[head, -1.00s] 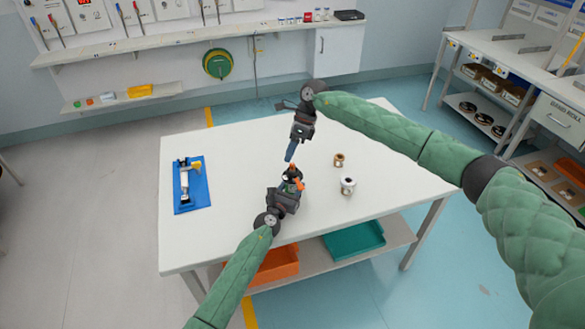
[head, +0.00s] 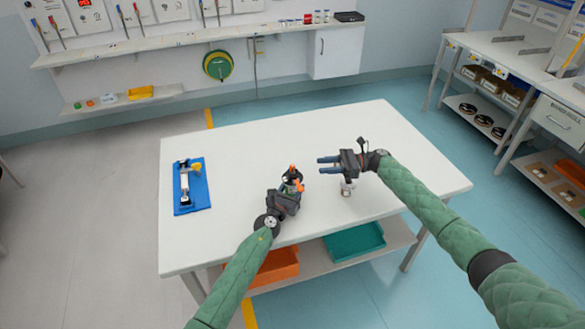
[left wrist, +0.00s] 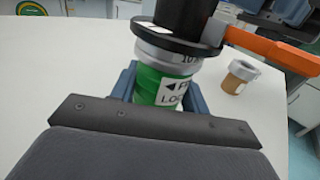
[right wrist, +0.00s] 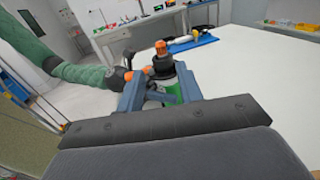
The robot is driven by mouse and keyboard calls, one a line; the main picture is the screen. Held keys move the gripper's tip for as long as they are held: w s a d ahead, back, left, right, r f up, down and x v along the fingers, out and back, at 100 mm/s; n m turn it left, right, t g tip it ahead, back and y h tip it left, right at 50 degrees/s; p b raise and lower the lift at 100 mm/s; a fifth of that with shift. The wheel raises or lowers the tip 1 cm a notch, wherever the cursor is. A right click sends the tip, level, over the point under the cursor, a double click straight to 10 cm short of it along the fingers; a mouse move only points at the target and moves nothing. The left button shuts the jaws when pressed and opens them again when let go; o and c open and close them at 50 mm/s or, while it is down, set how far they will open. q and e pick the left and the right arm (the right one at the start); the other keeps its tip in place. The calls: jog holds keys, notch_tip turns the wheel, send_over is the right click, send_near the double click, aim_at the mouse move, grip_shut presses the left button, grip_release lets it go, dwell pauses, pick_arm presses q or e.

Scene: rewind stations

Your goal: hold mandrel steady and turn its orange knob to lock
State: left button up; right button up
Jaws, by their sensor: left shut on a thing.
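The mandrel (head: 291,178) stands upright on the white table. In the left wrist view it has a green body (left wrist: 150,88) with a partly hidden label, a grey ring and a black flange. An orange lever (left wrist: 270,48) sticks out to the right. An orange knob (right wrist: 160,47) tops the mandrel in the right wrist view. My left gripper (head: 289,190) is shut on the green body. My right gripper (head: 321,165) is open and empty, to the right of the mandrel, its fingers pointing at it. In the right wrist view the mandrel shows between and beyond the fingers.
A white roll (head: 346,189) stands below my right gripper, partly covered. A small brown piece (left wrist: 238,76) stands behind the mandrel in the left wrist view. A blue tray (head: 196,206) holding a tool lies at the table's left. The table's back and right are clear.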

aim_at(293, 170)
jog(key=a, duration=0.7)
jog(key=s+a, duration=0.1)
jog(key=a, duration=0.3)
jog(key=shift+a+f, duration=0.1)
jog(key=shift+a, duration=0.15)
grip_shut()
